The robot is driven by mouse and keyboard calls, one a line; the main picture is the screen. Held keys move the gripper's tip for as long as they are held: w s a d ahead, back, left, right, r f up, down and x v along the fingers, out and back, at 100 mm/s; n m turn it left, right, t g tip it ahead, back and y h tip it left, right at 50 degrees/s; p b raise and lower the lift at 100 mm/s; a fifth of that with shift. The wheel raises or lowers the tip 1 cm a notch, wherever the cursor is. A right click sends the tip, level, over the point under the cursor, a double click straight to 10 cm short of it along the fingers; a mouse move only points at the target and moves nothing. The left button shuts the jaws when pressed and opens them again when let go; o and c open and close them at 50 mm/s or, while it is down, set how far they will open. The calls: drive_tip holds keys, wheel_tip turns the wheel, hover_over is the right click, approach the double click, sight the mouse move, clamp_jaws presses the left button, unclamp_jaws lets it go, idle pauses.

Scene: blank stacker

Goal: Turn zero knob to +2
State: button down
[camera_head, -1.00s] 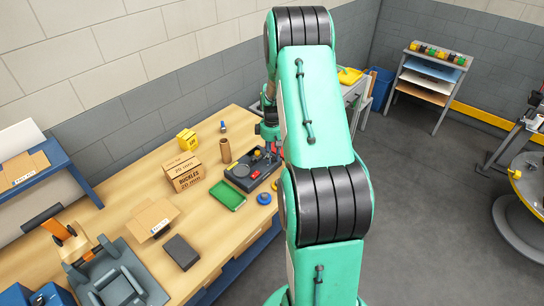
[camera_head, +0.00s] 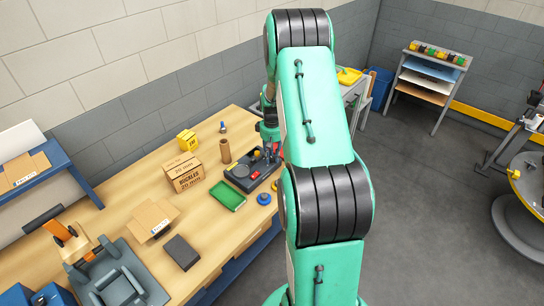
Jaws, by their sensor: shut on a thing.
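A dark grey device (camera_head: 236,183) lies on the wooden bench, with a round dial, a yellow knob (camera_head: 257,154) and red parts on its top. My gripper (camera_head: 271,158) is at the device's far right part, pointing down, just right of the yellow knob. Its fingers are small in view and partly beside my green arm. It is shut on what appears to be the zero knob, which the fingers hide. The knob's scale and pointer are too small to read.
A green tray (camera_head: 228,196), a blue round part (camera_head: 264,198) and a buckles carton (camera_head: 184,175) stand close to the device. A brown tube (camera_head: 225,151) and a yellow box (camera_head: 187,140) are behind. My arm covers the bench's right end.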

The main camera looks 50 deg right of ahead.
sight(272, 157)
drive_tip(key=m, duration=0.3)
drive_tip(key=shift+w+r+m, duration=0.1)
drive_tip(key=shift+m, duration=0.3)
drive_tip(key=shift+d+m+p, duration=0.1)
drive_tip(key=shift+m+p, duration=0.25)
drive_tip(key=shift+m, duration=1.55)
drive_tip(key=c, duration=1.4)
unclamp_jaws()
drive_tip(key=shift+c, duration=0.2)
wheel_tip(272, 157, up, 12)
